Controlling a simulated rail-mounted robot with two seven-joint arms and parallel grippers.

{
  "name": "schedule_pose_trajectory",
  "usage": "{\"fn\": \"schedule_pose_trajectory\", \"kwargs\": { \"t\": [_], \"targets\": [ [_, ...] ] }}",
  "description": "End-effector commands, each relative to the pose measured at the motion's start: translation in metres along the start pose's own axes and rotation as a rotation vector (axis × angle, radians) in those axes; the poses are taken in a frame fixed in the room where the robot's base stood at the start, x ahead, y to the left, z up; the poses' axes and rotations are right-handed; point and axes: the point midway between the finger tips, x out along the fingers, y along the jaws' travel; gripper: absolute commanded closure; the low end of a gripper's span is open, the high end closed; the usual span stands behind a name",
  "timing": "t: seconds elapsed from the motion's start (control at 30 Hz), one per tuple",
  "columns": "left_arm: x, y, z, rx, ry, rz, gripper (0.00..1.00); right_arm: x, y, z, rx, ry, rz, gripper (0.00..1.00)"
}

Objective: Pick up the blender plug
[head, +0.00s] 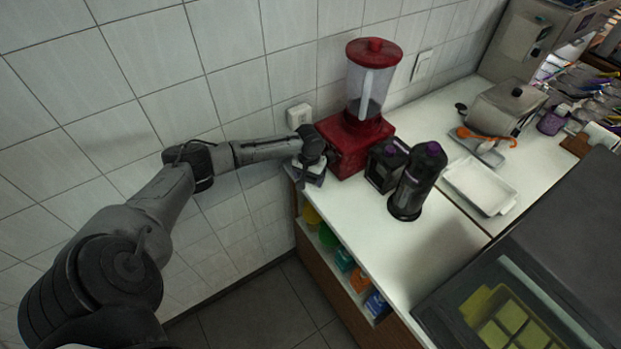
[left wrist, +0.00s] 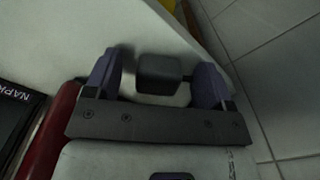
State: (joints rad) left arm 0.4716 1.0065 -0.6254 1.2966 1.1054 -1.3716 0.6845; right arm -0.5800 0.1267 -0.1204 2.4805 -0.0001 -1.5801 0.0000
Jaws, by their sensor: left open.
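The red blender (head: 347,145) with its clear jar stands on the white counter against the tiled wall. My left gripper (head: 309,177) is at the counter's left end, just left of the blender base and below a wall socket. In the left wrist view, my left gripper (left wrist: 157,68) is open, with one finger on each side of a small dark block, which looks like the blender plug (left wrist: 160,73). A short dark stub on its right side reaches toward the right finger. Gaps show beside the block. In the head view the arm hides the plug.
A white wall socket (head: 299,115) is above the gripper. A dark napkin box (head: 385,165) and a black bottle (head: 417,180) stand right of the blender. A white tray (head: 480,186) lies farther right. The counter's front middle is clear.

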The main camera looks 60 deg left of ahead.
Motion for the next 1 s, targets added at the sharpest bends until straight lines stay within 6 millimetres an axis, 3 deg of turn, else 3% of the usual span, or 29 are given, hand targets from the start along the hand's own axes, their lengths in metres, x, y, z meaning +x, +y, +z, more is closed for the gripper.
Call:
{"fn": "schedule_pose_trajectory", "kwargs": {
  "t": [0.27,0.83,1.0],
  "targets": [
    [0.0049,0.0002,-0.0001,0.0,0.001,0.0,0.23,0.0009,-0.001,0.0002,0.004,0.0,-0.003,0.57],
    [0.0046,0.0001,0.0,0.0,0.001,0.0,0.78,0.001,-0.0028,0.0,0.01,0.0,-0.007,0.57],
    [0.0045,0.0001,-0.0002,0.0,0.001,0.001,0.8,0.001,-0.0024,0.0,0.009,0.0,-0.006,0.57]
  ]
}}
